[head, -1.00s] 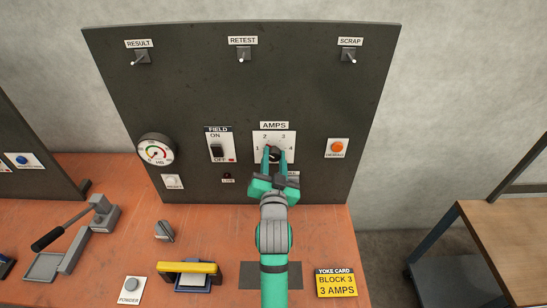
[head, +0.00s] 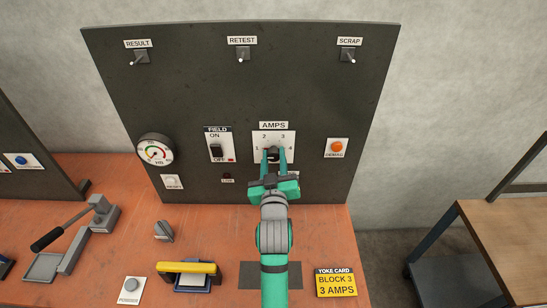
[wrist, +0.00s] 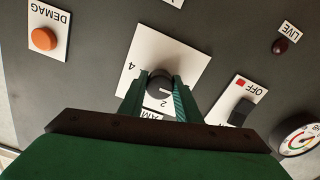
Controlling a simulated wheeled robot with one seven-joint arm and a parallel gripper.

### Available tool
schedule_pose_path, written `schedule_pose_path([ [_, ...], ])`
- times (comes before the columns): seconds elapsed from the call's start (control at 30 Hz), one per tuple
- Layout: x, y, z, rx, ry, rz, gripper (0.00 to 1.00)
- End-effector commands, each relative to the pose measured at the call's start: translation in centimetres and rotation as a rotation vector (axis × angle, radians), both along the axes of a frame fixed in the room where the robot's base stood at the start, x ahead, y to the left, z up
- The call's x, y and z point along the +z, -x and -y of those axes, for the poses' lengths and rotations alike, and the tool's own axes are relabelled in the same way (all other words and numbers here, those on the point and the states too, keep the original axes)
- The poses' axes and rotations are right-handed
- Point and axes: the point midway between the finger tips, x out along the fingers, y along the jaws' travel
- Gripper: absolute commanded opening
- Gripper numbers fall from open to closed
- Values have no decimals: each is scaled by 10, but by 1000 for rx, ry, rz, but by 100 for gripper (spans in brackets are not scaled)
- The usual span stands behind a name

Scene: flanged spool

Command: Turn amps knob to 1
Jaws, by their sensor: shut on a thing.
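The dark round AMPS knob (head: 273,158) sits on a white dial plate (head: 258,139) on the black panel. My green gripper (head: 275,151) is shut on the knob, one finger on each side. In the wrist view, the knob (wrist: 160,84) lies between the fingertips (wrist: 160,86), and a white mark on it seems to point near the 2. The 4 shows on the plate (wrist: 146,48); the 1 and 3 are not readable there. The exact setting is hard to tell.
Left of the dial is the FIELD switch (head: 217,149), beside a gauge (head: 156,151). The orange DEMAG button (head: 337,147) is to the right. The yoke card (head: 336,285) reads BLOCK 3, 3 AMPS. A yellow-handled tool (head: 188,267) lies on the bench.

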Motion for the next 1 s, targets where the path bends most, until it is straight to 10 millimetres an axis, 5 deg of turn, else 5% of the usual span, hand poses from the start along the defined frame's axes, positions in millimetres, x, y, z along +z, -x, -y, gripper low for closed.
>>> schedule_pose_path([
  [0.47,-2,0,0,0,13,-4,8],
  [0.5,-2,0,0,0,13,-4,40],
  [0.53,-2,0,0,0,13,-4,47],
  [1.0,-1,12,0,-1,11,-2,49],
])
